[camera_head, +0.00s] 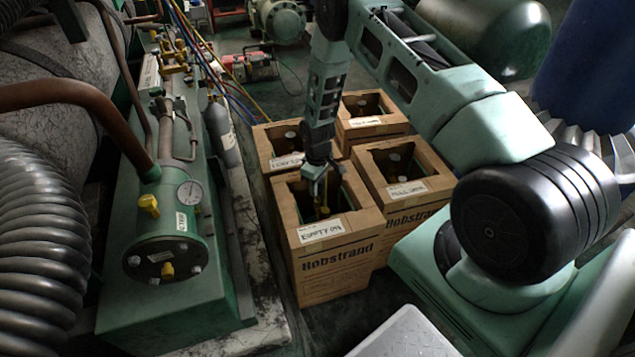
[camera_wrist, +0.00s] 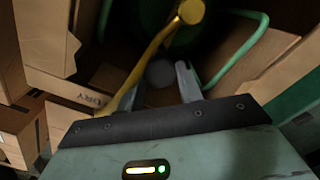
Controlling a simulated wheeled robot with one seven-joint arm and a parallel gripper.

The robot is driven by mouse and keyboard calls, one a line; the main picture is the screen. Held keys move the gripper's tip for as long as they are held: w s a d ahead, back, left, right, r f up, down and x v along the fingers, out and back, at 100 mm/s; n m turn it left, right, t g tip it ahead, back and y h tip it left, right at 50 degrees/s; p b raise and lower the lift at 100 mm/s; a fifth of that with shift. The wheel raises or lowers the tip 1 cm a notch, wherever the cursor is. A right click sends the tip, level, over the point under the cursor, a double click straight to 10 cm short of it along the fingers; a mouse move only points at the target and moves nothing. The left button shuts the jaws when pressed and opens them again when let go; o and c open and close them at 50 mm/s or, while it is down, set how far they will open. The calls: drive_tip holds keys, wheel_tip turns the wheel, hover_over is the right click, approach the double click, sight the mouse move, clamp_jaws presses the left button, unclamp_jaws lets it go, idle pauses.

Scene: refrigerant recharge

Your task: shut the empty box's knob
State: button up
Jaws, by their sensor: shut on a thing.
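The empty box (camera_head: 327,262) is an open cardboard carton with a white label that reads EMPTY, the front one of a cluster. My gripper (camera_head: 318,178) reaches down into its open top. In the wrist view my gripper (camera_wrist: 158,82) has its two fingers on either side of a round grey knob (camera_wrist: 160,72) and is shut on it. A green curved handle (camera_wrist: 238,50) and a yellow hose with a brass end (camera_wrist: 190,12) show beside the knob. The inside of the box is dark, and the cylinder body under the knob is mostly hidden.
Other open cartons stand close by: one behind left (camera_head: 262,148), one behind (camera_head: 372,126) and one at right (camera_head: 402,185). A green machine with a gauge (camera_head: 190,192) and a brown pipe (camera_head: 75,92) stand to the left. A grey cylinder (camera_head: 219,130) stands beside it.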

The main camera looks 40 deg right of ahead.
drive_tip(key=m, duration=0.3)
drive_tip(key=shift+m+p, duration=0.35)
drive_tip(key=shift+m, duration=0.05)
drive_tip(key=m, duration=0.3)
drive_tip(key=shift+m+p, duration=0.3)
drive_tip(key=m, duration=0.4)
drive_tip(key=shift+p, duration=0.3)
drive_tip(key=shift+m, duration=1.8)
drive_tip(key=o, duration=0.7)
